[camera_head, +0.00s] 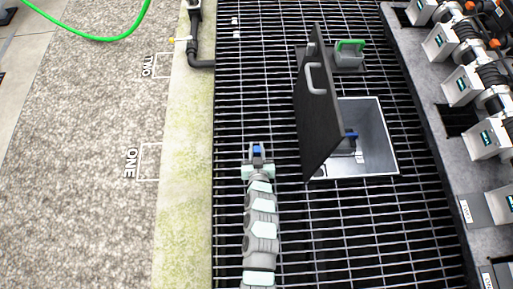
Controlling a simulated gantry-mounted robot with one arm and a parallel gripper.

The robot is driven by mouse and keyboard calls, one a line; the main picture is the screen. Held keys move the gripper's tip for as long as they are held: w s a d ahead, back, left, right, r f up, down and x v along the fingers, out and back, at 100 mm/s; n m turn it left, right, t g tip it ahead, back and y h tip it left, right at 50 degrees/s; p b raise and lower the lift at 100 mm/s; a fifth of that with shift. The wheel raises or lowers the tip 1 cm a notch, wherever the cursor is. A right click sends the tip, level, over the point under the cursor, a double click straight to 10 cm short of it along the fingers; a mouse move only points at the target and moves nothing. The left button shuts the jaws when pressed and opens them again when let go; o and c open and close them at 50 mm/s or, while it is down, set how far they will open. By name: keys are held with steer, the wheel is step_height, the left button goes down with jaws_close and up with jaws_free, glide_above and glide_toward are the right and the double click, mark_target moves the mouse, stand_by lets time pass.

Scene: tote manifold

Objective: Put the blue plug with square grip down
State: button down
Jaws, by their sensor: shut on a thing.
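My gripper (257,164) is above the metal grating, left of the open box. It is shut on a small blue plug (257,151), whose blue top shows between the fingers. The plug's lower part and its grip shape are too small or hidden to tell. The arm reaches up from the bottom edge of the picture.
A grey box (383,130) is sunk in the grating (290,230), its dark lid (315,110) standing open. A green-handled item (349,52) stands behind. Valves (462,85) line the right; "ONE" and "TWO" mark the left ground.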

steer(key=shift+f, duration=0.1)
steer(key=c, duration=1.2)
jaws_free()
